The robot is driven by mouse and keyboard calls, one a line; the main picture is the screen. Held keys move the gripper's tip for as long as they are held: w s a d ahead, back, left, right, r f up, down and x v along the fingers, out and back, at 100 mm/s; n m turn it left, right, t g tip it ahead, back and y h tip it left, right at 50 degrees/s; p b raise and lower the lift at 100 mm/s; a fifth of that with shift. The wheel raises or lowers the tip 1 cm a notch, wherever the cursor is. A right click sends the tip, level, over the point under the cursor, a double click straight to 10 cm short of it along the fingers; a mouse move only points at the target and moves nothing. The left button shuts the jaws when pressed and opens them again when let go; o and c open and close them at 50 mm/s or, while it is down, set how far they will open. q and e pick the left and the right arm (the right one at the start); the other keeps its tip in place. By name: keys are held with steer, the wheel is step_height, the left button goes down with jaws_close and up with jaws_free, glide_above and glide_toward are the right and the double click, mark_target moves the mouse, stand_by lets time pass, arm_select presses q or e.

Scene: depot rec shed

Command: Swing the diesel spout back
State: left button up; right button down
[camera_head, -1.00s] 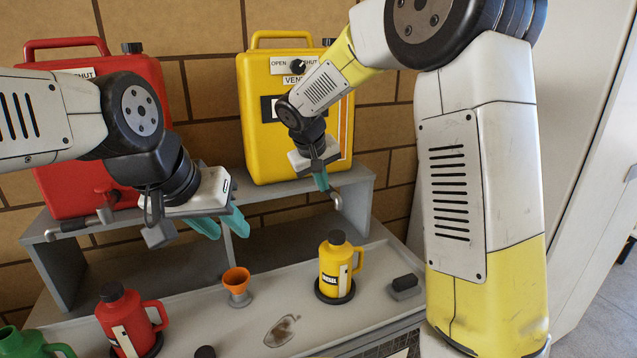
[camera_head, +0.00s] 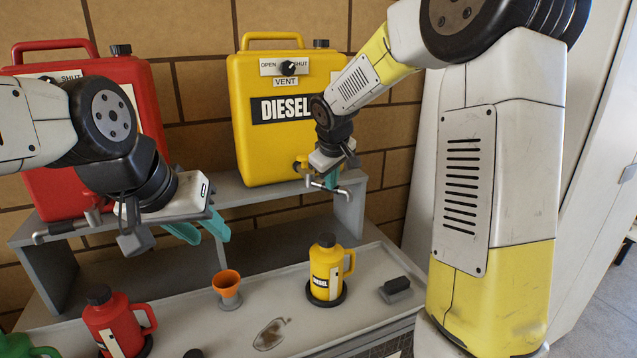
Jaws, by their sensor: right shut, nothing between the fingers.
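The yellow diesel can (camera_head: 262,150) stands on the grey shelf against the brick wall. Its label reads DIESEL, and a vent knob (camera_head: 288,68) sits above it. The thin metal diesel spout (camera_head: 345,191) juts out at the can's lower right, its tip to the right. My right gripper (camera_head: 332,180) is shut and empty at the spout, its teal fingers covering part of it; I cannot tell whether they touch. My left gripper (camera_head: 201,232) is open and empty, fingers apart, in front of the shelf and left of the diesel can.
A red can (camera_head: 150,110) with its own spout (camera_head: 55,229) stands on the shelf's left, partly behind my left arm.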

steer(key=shift+w+d+f, duration=0.1)
steer(key=shift+w+d, duration=0.4)
steer(key=shift+d, duration=0.25)
steer(key=shift+w+d+n+y, duration=0.3)
steer(key=shift+w+n, duration=0.25)
steer(key=shift+w, duration=0.3)
steer(key=shift+w+d+n+y, duration=0.3)
steer(key=shift+w+n, duration=0.2)
steer(key=shift+w, duration=0.35)
steer(key=shift+w+d+n+y, duration=0.2)
steer(key=shift+w+d+n, duration=0.3)
steer(key=shift+w, duration=0.35)
steer(key=shift+a, duration=0.1)
